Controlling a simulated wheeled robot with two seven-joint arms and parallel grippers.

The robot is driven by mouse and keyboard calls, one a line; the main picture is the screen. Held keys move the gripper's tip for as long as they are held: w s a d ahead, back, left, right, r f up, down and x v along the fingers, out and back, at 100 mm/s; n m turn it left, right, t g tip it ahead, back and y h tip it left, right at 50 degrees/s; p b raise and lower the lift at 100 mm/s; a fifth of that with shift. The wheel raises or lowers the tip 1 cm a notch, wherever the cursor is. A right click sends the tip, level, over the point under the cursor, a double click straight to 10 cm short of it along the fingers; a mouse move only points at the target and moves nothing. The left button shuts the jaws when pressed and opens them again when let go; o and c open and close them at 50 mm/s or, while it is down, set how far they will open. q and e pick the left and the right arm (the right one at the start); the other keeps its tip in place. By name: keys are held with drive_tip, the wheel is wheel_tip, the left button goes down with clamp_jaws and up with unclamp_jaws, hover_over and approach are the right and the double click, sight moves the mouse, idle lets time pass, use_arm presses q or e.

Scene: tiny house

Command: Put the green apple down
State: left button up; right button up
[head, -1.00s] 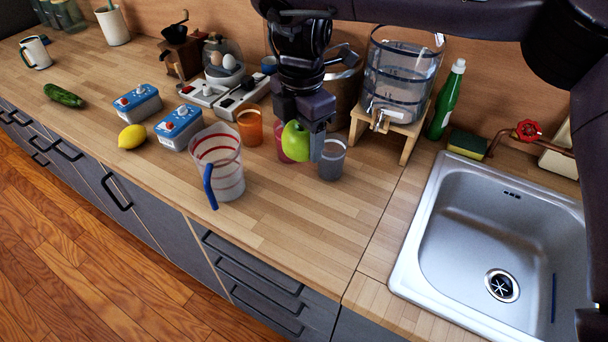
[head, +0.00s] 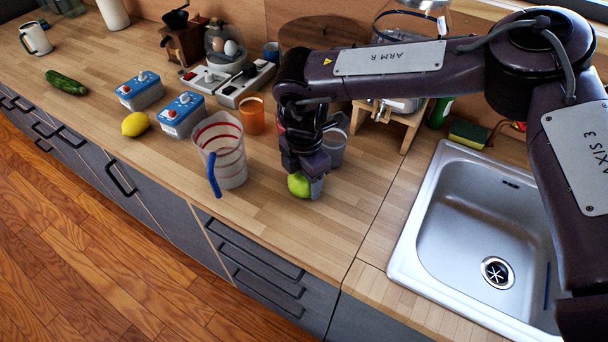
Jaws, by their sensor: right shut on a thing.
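The green apple (head: 298,184) is in my right gripper (head: 305,186), low over the wooden countertop (head: 265,235), right of the measuring jug. The gripper is shut on it, and a finger covers its right side. I cannot tell whether the apple touches the counter. My left gripper is not in view.
A clear measuring jug (head: 221,150) with red stripes and a blue handle stands close left. An orange cup (head: 251,117) and a grey cup (head: 333,148) stand behind. The sink (head: 465,220) is at the right. The counter in front is bare.

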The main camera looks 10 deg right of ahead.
drive_tip(key=o, duration=0.6)
drive_tip(key=shift+f, duration=0.1)
drive_tip(key=o, duration=0.4)
drive_tip(key=shift+o, duration=0.2)
